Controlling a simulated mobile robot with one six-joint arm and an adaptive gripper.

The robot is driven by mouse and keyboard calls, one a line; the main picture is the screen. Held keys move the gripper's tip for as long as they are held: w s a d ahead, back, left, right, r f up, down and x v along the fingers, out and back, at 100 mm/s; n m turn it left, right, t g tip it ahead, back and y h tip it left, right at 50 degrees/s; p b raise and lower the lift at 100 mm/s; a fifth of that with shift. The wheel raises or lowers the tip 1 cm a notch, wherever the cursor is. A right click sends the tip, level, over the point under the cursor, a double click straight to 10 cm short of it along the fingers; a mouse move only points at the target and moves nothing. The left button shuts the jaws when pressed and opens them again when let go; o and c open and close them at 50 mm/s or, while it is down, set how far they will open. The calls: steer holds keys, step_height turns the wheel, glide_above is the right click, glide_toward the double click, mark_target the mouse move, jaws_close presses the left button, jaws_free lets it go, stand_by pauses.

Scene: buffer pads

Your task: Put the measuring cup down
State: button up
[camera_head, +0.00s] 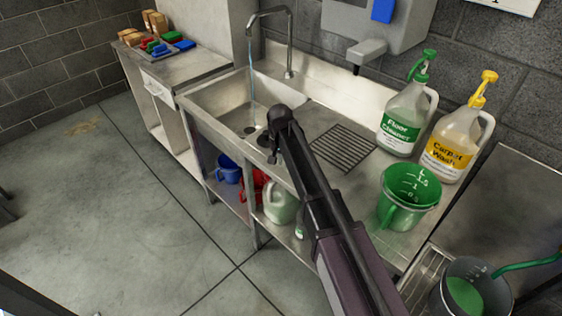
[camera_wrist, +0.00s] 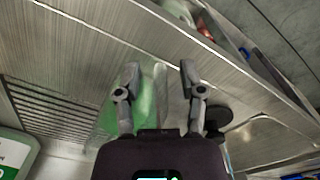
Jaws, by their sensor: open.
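The measuring cup (camera_head: 408,205) is green and see-through, with white level marks and a handle. It stands upright on the steel counter, front right, in the head view. My gripper (camera_head: 272,148) is well to its left, over the counter's front edge by the sink, apart from the cup. In the wrist view my gripper (camera_wrist: 160,68) has its fingers spread. A blurred pale green patch (camera_wrist: 146,100) shows behind the fingers; I cannot tell what it is.
Floor cleaner (camera_head: 403,115) and carpet wash (camera_head: 455,140) jugs stand behind the cup. A drain grate (camera_head: 340,147) lies left of it. Water runs from the tap (camera_head: 289,45) into the sink (camera_head: 235,105). A dark bucket (camera_head: 490,280) with green liquid stands at the lower right.

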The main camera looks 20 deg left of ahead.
steer(key=shift+r+p, duration=6)
steer(key=shift+r, duration=0.05)
steer(key=shift+s, duration=0.1)
